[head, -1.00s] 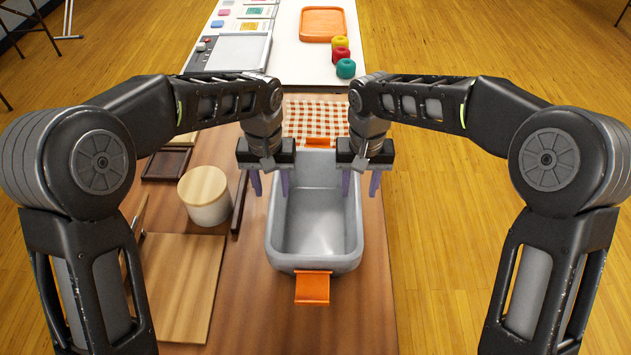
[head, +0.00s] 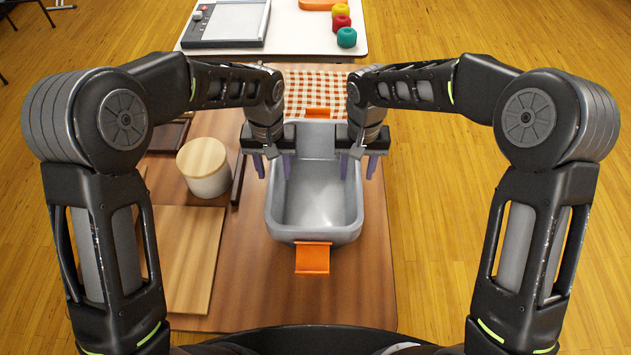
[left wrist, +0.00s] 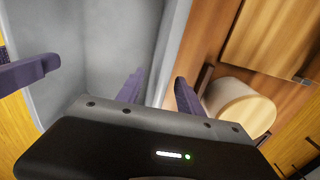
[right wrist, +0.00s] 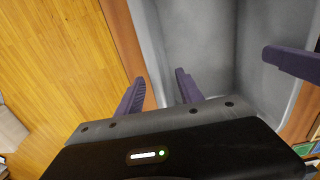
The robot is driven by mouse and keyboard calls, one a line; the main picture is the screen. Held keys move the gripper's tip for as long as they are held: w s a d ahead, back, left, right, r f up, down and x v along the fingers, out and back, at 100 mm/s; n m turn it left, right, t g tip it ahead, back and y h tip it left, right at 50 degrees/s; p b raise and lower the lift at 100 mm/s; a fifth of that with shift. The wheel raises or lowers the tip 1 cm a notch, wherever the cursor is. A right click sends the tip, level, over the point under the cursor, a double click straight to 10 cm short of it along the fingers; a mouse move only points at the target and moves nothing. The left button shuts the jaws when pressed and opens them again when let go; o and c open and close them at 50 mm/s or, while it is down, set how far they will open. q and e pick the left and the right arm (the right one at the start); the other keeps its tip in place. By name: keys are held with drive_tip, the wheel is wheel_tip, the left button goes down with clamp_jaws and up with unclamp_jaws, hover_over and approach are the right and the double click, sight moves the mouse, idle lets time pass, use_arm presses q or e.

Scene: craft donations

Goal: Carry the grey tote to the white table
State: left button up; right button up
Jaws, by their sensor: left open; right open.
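The grey tote (head: 315,195) stands upright on the brown wooden table (head: 358,285), with orange handles at its near and far ends. It looks empty. My left gripper (head: 273,168) is open at its left wall; in the left wrist view one finger is inside the tote (left wrist: 95,55) and one outside. My right gripper (head: 358,168) is open at the right wall; in the right wrist view its fingers likewise lie on either side of the wall (right wrist: 160,60). I cannot tell whether the fingers touch it. The white table (head: 290,35) is at the far end.
A lidded round canister (head: 204,168), a wooden board (head: 185,255) and a dark strip (head: 239,170) lie left of the tote. A checked cloth (head: 310,88) lies beyond it. The white table holds a grey device (head: 225,22), yarn balls (head: 346,37) and an orange tray (head: 322,4).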

use_arm(q)
drive_tip(key=shift+f, duration=1.1)
use_arm(e)
drive_tip(key=shift+f, duration=1.15)
use_arm(q)
drive_tip(key=shift+c, duration=0.5)
use_arm(e)
drive_tip(key=shift+c, duration=0.5)
use_arm(q)
clamp_jaws()
use_arm(e)
clamp_jaws()
drive_tip(key=shift+r, duration=0.1)
